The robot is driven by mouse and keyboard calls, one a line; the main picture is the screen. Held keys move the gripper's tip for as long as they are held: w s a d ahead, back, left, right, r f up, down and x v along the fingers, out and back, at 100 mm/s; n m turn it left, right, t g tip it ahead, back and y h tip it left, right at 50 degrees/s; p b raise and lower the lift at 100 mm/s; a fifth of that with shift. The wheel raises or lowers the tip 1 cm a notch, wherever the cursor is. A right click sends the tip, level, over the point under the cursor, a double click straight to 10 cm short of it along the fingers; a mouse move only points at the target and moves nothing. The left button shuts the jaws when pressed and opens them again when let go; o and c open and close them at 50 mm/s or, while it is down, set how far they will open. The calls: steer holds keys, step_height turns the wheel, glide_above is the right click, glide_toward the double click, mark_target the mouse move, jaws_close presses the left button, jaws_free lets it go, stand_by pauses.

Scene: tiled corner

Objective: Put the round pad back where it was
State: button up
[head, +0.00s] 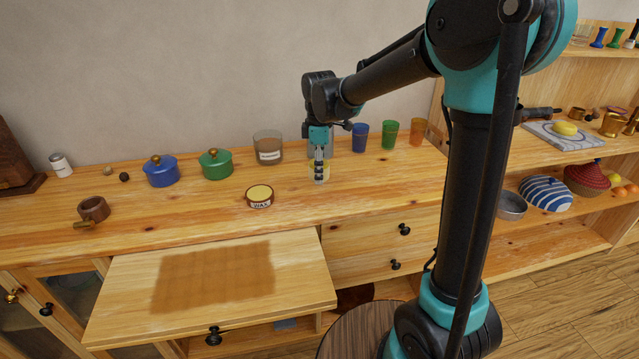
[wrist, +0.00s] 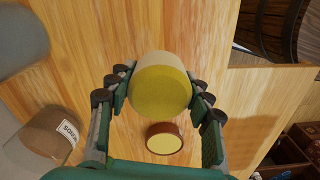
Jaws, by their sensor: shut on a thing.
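The round pad (wrist: 161,86) is a short yellow cylinder with a paler side. My gripper (wrist: 160,97) is shut on it, with one finger at each side. In the head view my gripper (head: 320,176) is over the right part of the counter, and only a bit of the pad (head: 326,167) shows behind the fingers. I cannot tell whether the pad touches the wood. A low round tin labelled WAX (head: 260,197), with a yellow top, stands to the left and nearer the front. The tin also shows just below the pad in the wrist view (wrist: 164,138).
A glass jar with a label (head: 267,150) and blue (head: 360,138), green (head: 389,134) and orange (head: 418,132) cups stand near my gripper. Blue (head: 161,172) and green (head: 215,163) lidded pots stand left. A pulled-out board (head: 120,300) bears a darker square patch.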

mark_target(319, 192)
steer(key=shift+f, duration=2.45)
steer(key=shift+f, duration=0.1)
steer(key=o, duration=1.2)
step_height(319, 192, up, 12)
steer(key=shift+r, duration=0.15)
steer(key=s+d+f+m, duration=0.2)
steer(key=d, duration=0.2)
steer(key=s+d+f+m+t, duration=0.1)
steer(key=s+d+f+m, duration=0.1)
steer(key=d+f+m, duration=0.1)
steer(key=s+d+f+m, duration=0.2)
steer(key=d, duration=0.3)
steer(key=shift+s+d+f+m+t, duration=0.1)
steer(key=shift+d+f+m+t, duration=0.05)
steer(key=shift+d+m+t, duration=0.25)
steer(key=s+d+f+m+t, duration=0.2)
steer(key=s+d+f+m, duration=0.8)
steer(key=s, duration=0.3)
steer(key=shift+d+f, duration=0.2)
steer(key=shift+d, duration=0.15)
